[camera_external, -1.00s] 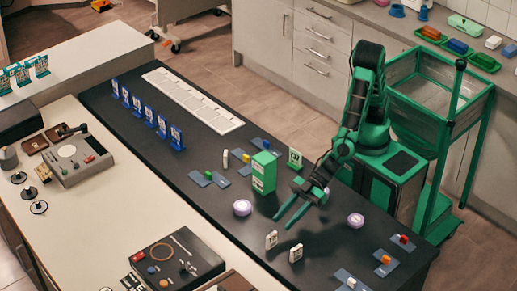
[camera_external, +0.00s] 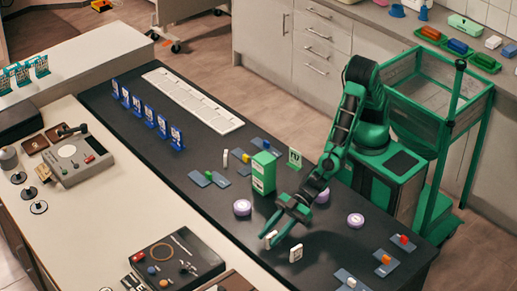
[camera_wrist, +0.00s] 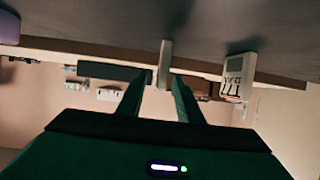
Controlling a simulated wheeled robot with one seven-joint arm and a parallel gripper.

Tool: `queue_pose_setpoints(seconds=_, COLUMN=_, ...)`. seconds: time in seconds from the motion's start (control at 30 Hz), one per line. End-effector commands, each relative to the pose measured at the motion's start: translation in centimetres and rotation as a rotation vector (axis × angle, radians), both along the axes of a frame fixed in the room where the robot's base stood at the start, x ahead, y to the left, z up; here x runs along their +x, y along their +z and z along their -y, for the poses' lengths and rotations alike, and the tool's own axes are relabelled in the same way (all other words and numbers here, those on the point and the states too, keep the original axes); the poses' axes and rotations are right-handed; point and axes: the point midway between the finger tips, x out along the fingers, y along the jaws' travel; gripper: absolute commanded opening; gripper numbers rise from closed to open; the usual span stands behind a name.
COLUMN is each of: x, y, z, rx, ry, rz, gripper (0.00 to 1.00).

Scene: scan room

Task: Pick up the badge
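Two small white upright badges stand near the front of the dark tabletop. The left badge (camera_external: 270,235) is partly hidden by my gripper. The right badge (camera_external: 296,253) stands clear, just beside it. My gripper (camera_external: 267,238) is low over the table with its fingers apart at the left badge. In the wrist view, the fingers (camera_wrist: 157,80) are open, and a thin pale badge seen edge-on (camera_wrist: 165,62) lies in line with the gap, around the fingertips. The right badge, with dark print (camera_wrist: 239,76), is outside the right finger. I cannot tell whether a finger touches the left badge.
A green box (camera_external: 263,173) stands behind my gripper. Grey plates with coloured blocks (camera_external: 385,262) lie at the right. A control box (camera_external: 176,265) sits on the pale counter. The table left of my gripper is fairly clear.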

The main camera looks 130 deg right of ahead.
Motion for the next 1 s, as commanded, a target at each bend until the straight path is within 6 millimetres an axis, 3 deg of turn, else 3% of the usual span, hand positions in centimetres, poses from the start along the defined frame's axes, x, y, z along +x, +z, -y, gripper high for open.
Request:
queue_pose_setpoints(seconds=0.03, x=0.0, y=0.0, z=0.0, rx=0.000, ry=0.000, rz=0.000, gripper=0.23)
queue_pose_setpoints(seconds=0.13, x=0.0, y=0.0, z=0.0, rx=0.000, ry=0.000, rz=0.000, gripper=0.00)
queue_pose_setpoints(seconds=0.67, x=0.0, y=1.0, z=0.0, rx=0.001, ry=0.000, rz=0.001, gripper=0.00)
queue_pose_setpoints(seconds=0.87, x=0.0, y=4.3, z=0.0, rx=0.004, ry=0.000, rz=0.006, gripper=0.00)
queue_pose_setpoints(seconds=1.0, x=-1.9, y=6.0, z=-2.8, rx=0.002, ry=0.007, rz=0.002, gripper=0.00)
